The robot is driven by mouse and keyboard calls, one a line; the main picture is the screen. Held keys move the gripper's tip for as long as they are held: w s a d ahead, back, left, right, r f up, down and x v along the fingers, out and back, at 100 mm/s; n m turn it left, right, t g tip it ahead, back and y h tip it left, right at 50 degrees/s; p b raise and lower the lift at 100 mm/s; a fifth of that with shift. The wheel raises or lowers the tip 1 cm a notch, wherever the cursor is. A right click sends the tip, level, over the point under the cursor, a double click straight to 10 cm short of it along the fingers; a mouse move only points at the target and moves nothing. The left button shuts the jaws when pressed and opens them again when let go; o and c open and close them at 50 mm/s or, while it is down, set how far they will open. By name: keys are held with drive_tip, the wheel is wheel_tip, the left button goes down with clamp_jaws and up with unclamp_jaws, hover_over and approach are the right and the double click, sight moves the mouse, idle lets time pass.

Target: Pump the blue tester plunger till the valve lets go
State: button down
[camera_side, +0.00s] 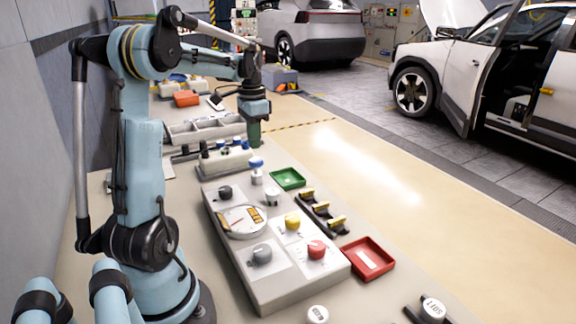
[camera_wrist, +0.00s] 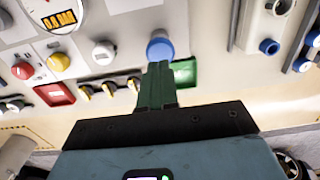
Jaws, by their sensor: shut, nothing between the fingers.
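The blue tester plunger (camera_side: 256,162) is a blue round cap on a pale upright body, behind the grey panel's far end. In the wrist view the blue cap (camera_wrist: 160,47) lies just past my fingertips. My gripper (camera_side: 254,142) points down with its green fingers shut together and nothing between them; it also shows in the wrist view (camera_wrist: 158,68). The tips are close above the cap, and I cannot tell whether they touch it. I cannot identify the valve.
The grey panel (camera_side: 275,282) carries black, grey, yellow and red knobs. A green tray (camera_side: 287,178), a rack of yellow-topped parts (camera_side: 322,210) and a red tray (camera_side: 369,258) stand to its right. A pale block with bottles (camera_side: 226,160) is left of my gripper. Cars stand beyond the bench.

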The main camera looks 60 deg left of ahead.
sight(256, 160)
drive_tip(key=shift+f, duration=1.8)
drive_tip(key=shift+f, duration=1.4)
wheel_tip(256, 160, up, 14)
drive_tip(key=shift+r, duration=0.2)
